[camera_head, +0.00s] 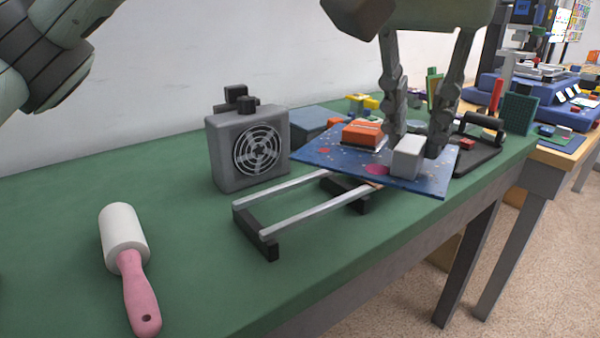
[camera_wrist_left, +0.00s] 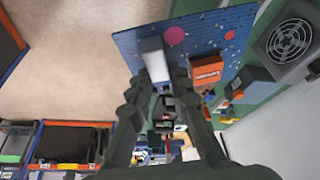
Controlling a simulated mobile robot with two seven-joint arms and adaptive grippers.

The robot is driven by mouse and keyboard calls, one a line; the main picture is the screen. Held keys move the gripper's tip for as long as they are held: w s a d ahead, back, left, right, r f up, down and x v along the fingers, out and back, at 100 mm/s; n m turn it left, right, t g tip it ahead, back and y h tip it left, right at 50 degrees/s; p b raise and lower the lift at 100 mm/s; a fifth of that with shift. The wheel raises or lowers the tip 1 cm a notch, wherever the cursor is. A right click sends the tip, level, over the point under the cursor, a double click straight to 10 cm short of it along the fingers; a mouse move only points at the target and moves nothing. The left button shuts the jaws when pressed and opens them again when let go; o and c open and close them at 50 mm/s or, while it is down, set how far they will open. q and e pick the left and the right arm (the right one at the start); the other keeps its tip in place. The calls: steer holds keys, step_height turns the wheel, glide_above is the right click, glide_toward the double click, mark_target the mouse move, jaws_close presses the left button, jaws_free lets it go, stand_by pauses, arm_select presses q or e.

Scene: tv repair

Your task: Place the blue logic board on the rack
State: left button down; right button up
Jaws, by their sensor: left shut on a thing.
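The blue logic board (camera_head: 325,152) is a flat speckled plate with an orange block and a pale grey block on top. The rack (camera_head: 285,190) has two silver rails on black end bars. The board overlaps the rack's far right end in the head view, and I cannot tell whether they touch. The board also fills the top of the left wrist view (camera_wrist_left: 205,40), beyond the gripper (camera_wrist_left: 163,85). My right gripper is out of view.
A lint roller with a pink handle (camera_head: 138,290) lies at the front left of the green table (camera_head: 60,220). Several tools and parts crowd the right. The table's left middle is clear.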

arm_select(q)
steer(key=shift+w+a+f, duration=0.15)
steer(key=shift+w+a, duration=0.05)
steer(key=shift+w, duration=0.5)
steer(key=w+a+f, duration=0.6)
steer(key=w+a, duration=0.1)
steer(key=shift+w+a+f+p, duration=0.15)
steer(key=shift+a+p, duration=0.1)
steer(key=shift+p, duration=0.1)
steer(key=shift+w+a+f, duration=0.1)
steer(key=shift+w+f, duration=0.05)
steer(key=shift+f, duration=0.25)
step_height(320, 180, down, 3)
steer(key=shift+f, duration=0.15)
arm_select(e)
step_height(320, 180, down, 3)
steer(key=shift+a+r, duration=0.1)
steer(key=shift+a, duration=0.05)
arm_select(q)
steer(key=shift+f, duration=0.15)
steer(key=c, duration=1.4)
jaws_free()
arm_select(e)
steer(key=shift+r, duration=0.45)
